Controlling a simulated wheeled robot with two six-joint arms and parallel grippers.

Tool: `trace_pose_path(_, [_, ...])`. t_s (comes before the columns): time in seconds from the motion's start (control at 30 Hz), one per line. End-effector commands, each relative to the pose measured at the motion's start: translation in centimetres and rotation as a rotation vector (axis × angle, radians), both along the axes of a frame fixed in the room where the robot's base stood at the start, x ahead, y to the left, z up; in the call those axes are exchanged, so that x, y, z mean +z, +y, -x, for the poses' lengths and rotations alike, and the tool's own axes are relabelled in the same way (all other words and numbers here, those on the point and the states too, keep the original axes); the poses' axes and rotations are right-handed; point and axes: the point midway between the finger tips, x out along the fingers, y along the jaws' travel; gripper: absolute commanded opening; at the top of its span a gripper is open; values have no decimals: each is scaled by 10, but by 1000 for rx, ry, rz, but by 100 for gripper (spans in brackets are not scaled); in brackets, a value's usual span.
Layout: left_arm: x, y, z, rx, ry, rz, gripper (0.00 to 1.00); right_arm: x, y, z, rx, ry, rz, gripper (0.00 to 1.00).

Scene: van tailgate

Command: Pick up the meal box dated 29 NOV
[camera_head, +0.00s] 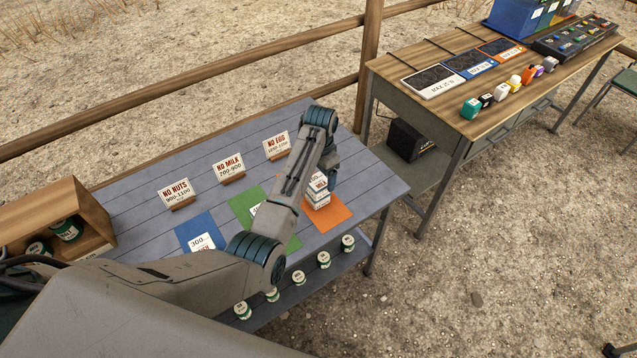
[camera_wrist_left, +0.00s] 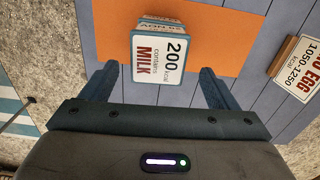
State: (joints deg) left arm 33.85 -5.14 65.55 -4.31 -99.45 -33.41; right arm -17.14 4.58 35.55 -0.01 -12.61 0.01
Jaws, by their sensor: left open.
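Small white meal boxes (camera_head: 317,188) are stacked on the orange mat (camera_head: 340,213) at the right of the grey-blue table. In the left wrist view the uppermost box (camera_wrist_left: 160,56) shows a face reading "200 kcal contains MILK". Its adjoining face has upside-down small print that seems to read 29 NOV. My left gripper (camera_wrist_left: 158,70) is open, with one finger on each side of this box and visible gaps to both. In the head view my left arm comes down over the stack and partly hides it. My right gripper is not in view.
Blue mat (camera_head: 189,235) and green mat (camera_head: 243,207) lie left of the orange one, partly behind my arm. Signs (camera_head: 228,167) stand along the back. A wooden box (camera_head: 40,205) holds jars at left; several jars (camera_head: 324,259) stand on a lower shelf. A second table (camera_head: 500,115) is at right.

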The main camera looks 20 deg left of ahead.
Motion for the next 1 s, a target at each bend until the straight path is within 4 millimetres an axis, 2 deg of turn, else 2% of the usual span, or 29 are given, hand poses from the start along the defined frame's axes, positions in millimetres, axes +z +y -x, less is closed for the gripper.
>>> trace_pose_path(0.07, [-9, 0, 3, 0, 6, 0, 82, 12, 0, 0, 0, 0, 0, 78])
trace_pose_path(0.2, [-27, 0, 2, 0, 2, 0, 82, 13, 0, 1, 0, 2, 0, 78])
trace_pose_path(0.47, [-33, 0, 2, 0, 0, 0, 82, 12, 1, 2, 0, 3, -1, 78])
trace_pose_path(0.5, [-33, 0, 2, 0, 0, 0, 80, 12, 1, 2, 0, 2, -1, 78])
trace_pose_path(0.77, [-32, 0, 2, 0, 0, 0, 30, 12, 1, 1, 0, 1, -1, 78])
trace_pose_path(1.0, [-32, 0, 1, 0, -1, 1, 30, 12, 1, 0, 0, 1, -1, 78])
